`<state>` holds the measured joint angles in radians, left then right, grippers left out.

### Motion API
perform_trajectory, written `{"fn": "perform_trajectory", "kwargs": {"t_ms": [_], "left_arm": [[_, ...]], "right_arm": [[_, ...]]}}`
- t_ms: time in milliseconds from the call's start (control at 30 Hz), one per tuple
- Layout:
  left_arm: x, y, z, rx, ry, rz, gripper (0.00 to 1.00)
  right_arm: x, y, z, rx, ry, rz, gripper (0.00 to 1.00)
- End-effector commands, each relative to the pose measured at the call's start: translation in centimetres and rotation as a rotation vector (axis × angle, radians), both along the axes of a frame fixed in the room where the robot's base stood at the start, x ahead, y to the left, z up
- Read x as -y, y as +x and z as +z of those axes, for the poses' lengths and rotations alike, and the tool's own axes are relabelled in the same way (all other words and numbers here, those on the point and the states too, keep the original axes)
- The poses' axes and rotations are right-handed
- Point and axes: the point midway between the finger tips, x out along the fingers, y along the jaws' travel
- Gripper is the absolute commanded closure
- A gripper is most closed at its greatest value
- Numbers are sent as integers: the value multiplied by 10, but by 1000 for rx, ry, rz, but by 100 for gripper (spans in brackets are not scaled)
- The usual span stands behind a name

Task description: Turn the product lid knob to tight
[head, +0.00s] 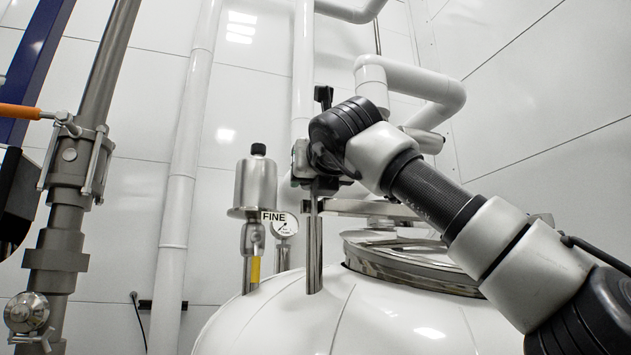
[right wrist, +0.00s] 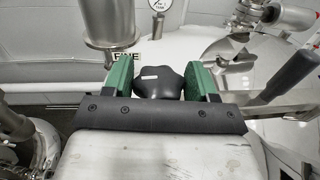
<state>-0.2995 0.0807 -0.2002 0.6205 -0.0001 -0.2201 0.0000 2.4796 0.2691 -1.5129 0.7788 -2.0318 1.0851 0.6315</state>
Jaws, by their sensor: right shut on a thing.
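The black lobed knob (right wrist: 160,84) shows in the right wrist view between the two green pads of my right gripper (right wrist: 160,70). My right gripper is shut on it, with a pad on each side. In the head view my right gripper (head: 314,175) is at the post beside the lid, and its own body mostly hides the knob. The round metal product lid (head: 425,268) lies on top of the white tank (head: 300,320), to the right of the gripper. I cannot read any tight mark on the knob. My left gripper is not seen.
A steel cylinder with a black cap (head: 257,185) and a dial gauge (head: 285,225) by the "FINE" sign stand left of the gripper. White pipes (head: 415,80) run close behind my right arm. A grey pipe with a clamp (head: 68,170) stands at far left.

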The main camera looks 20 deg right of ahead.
Motion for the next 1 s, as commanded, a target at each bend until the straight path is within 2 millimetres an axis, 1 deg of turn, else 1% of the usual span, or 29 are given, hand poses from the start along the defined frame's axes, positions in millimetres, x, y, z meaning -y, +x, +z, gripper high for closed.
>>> {"fn": "perform_trajectory", "kwargs": {"t_ms": [33, 433, 467, 500, 600, 867, 1000], "left_arm": [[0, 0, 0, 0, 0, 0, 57], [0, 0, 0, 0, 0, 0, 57], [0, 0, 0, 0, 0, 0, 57], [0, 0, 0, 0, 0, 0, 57], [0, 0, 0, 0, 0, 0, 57], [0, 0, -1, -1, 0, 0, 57], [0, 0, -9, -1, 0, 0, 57]], "right_arm": [[1, -1, 3, 7, 0, -5, 66], [1, -1, 4, 9, -1, -9, 66], [1, -1, 4, 9, -1, -9, 38], [1, -1, 3, 8, -1, -9, 32], [1, -1, 3, 6, 0, -9, 18], [0, -1, 1, 4, -1, -8, 18], [-1, -11, -1, 5, 0, -7, 18]]}}
